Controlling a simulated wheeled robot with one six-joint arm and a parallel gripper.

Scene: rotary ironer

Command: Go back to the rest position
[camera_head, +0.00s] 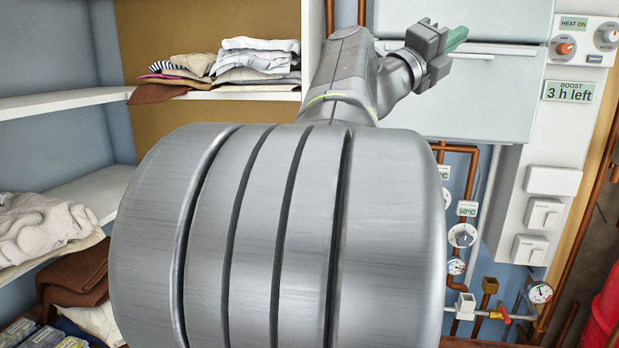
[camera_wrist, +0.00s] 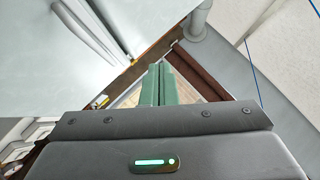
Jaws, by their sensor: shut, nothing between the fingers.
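My gripper (camera_head: 455,39) is raised at the upper right of the head view, in front of a pale cabinet. Its green fingers are together with nothing between them. In the wrist view the green fingers (camera_wrist: 157,86) lie side by side, closed and empty. My own arm fills the middle of the head view and hides much of what is behind it. No rotary ironer can be made out in either view.
Shelves (camera_head: 60,104) with folded laundry (camera_head: 250,60) stand at the left. A pale cabinet (camera_head: 470,100) is behind my gripper. Copper pipes, gauges (camera_head: 462,236) and a white switch panel (camera_head: 540,205) are at the right. A red object (camera_head: 606,310) stands at the lower right edge.

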